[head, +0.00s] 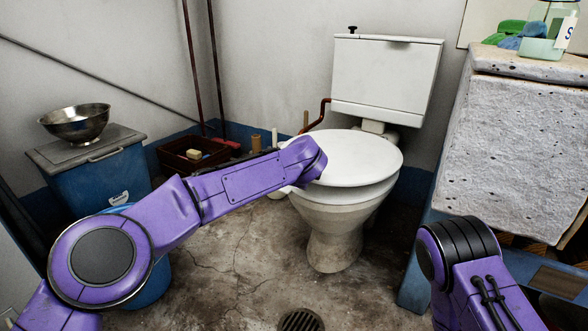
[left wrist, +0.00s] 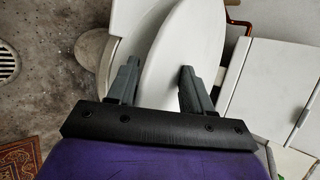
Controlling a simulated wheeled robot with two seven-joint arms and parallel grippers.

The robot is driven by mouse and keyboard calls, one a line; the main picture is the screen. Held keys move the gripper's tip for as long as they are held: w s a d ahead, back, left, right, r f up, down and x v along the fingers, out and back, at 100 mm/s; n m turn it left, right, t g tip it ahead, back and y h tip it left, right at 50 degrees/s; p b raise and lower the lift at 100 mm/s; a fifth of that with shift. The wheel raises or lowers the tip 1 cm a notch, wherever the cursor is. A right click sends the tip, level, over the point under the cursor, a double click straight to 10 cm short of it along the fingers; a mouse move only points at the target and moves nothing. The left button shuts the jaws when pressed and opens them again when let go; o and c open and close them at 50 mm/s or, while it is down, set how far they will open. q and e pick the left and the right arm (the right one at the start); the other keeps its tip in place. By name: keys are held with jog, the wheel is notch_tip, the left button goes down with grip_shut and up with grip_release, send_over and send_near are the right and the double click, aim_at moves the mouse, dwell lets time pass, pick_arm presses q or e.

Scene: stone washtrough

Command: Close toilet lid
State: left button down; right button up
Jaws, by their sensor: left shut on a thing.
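The white toilet (head: 335,225) stands against the back wall. Its oval lid (head: 350,155) lies nearly flat over the bowl in the head view; I cannot tell whether a small gap stays beneath it. The end of my left arm is at the lid's left edge, and its fingers are hidden there. In the left wrist view my left gripper (left wrist: 160,74) has one finger on each side of the lid (left wrist: 178,58), shut on its rim. The white bowl and seat show to the left of it. My right arm shows at lower right, but its gripper is out of view.
The cistern (head: 385,75) stands behind the lid. A stone washtrough (head: 515,145) is close on the right. A blue bin (head: 95,180) with a metal bowl (head: 76,122) and a dark red crate (head: 190,155) are on the left. A floor drain (head: 301,320) lies in front.

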pick_arm(q)
jog(key=shift+s+d+f+h, duration=0.15)
jog(key=shift+s+d+h, duration=0.2)
jog(key=shift+d, duration=0.4)
jog(key=c, duration=1.1)
grip_release()
jog(key=shift+d, duration=0.15)
jog(key=shift+f, duration=0.1)
pick_arm(e)
jog(key=shift+f, duration=0.1)
pick_arm(q)
jog(key=shift+w+a, duration=0.2)
jog(key=shift+a, duration=0.05)
pick_arm(e)
jog(key=shift+s, duration=0.1)
pick_arm(q)
jog(key=p+v, duration=0.3)
jog(key=v, duration=0.7)
jog(key=shift+s+d+r, duration=0.2)
jog(key=shift+s+r, duration=0.1)
pick_arm(e)
jog(key=s+a+r+g+y, duration=0.1)
jog(key=s+a+r+g, duration=0.1)
jog(key=s+a+r, duration=0.1)
jog(key=shift+s+a+r+g, duration=0.15)
jog(key=shift+s+r+g, duration=0.25)
jog(key=shift+s+r, duration=0.2)
